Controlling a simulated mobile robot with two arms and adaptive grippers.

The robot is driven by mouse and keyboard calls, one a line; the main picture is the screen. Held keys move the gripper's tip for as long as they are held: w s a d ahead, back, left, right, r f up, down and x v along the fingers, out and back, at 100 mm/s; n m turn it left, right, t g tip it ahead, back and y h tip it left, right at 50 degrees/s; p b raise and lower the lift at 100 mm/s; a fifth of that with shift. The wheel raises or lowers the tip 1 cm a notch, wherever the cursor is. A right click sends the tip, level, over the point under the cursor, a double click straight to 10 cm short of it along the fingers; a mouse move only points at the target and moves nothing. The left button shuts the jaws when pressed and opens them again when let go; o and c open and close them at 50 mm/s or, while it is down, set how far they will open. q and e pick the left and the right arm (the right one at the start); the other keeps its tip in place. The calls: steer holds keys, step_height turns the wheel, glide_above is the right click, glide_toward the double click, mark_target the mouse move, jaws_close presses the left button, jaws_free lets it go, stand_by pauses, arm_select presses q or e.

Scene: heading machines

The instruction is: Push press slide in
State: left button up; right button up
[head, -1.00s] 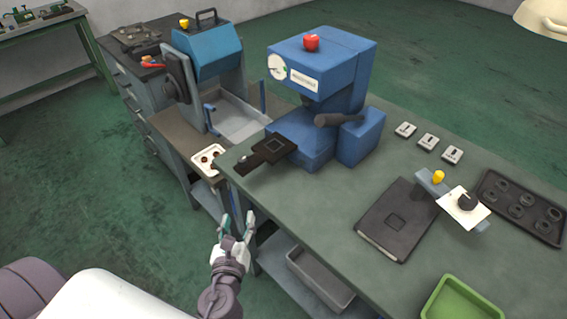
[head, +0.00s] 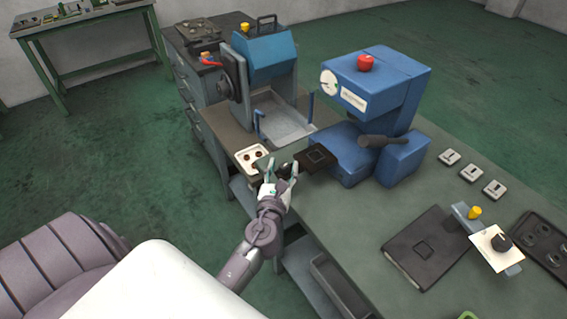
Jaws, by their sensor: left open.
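The blue press (head: 370,95) stands on the green-topped bench, with a red button on top and a gauge on its front. Its dark press slide (head: 318,158) sticks out to the left of the press base. My left gripper (head: 279,167) is open, with its fingers just left of the slide's outer end. The fingers overlap the slide's outer end in the picture; I cannot tell if they touch it. My right gripper is not in view.
A dark flat plate (head: 424,247) and several small light blocks (head: 472,173) lie on the bench (head: 350,220).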

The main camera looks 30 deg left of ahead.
arm_select(q)
steer(key=shift+w+a, duration=0.15)
steer(key=shift+w, duration=0.25)
steer(key=shift+c, duration=0.2)
jaws_close()
